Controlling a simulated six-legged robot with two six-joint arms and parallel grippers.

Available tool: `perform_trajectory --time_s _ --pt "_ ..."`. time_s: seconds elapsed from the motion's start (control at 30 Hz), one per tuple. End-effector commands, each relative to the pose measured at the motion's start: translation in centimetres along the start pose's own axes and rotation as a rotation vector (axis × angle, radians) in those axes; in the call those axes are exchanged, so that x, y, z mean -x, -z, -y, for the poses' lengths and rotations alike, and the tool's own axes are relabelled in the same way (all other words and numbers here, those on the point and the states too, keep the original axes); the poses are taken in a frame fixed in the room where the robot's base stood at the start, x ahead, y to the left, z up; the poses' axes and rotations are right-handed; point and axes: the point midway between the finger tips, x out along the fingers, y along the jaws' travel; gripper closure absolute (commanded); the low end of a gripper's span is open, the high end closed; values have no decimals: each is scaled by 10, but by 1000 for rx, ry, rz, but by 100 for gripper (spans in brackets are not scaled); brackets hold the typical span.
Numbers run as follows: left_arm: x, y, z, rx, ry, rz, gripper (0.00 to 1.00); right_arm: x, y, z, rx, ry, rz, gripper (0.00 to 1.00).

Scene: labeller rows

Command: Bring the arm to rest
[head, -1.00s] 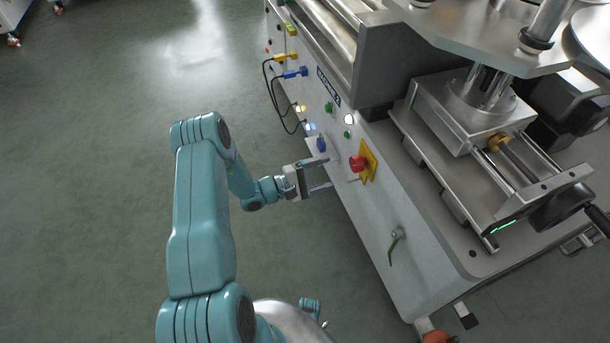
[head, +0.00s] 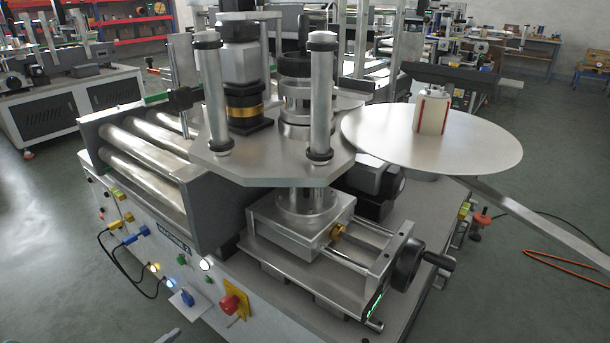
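The labelling machine (head: 215,277) fills the middle of the head view. Its front panel bears a red button on a yellow plate (head: 230,303) and a blue knob (head: 187,297). Pale pieces at the bottom edge, below and around the blue knob, may be the tip of my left gripper. They are too small and cut off to tell whether it is open or shut. The rest of my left arm is out of view. My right gripper does not show.
A handwheel (head: 410,263) and a wide flat disc (head: 380,135) stick out on the machine's right side. Looped black cables (head: 120,262) hang on the front panel. Green floor (head: 45,240) is open at the left. An orange cable (head: 565,265) lies on the floor at right.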

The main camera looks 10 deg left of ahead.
Motion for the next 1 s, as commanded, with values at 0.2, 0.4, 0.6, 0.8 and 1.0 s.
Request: perform_trajectory --time_s 0.2,0.4,0.6,0.8,1.0 --pt "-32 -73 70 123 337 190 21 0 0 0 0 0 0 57" --pt "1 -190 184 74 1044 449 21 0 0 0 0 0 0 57" --pt "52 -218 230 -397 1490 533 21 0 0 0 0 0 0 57" --pt "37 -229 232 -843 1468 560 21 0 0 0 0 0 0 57" --pt "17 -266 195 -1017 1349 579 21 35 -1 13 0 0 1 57"
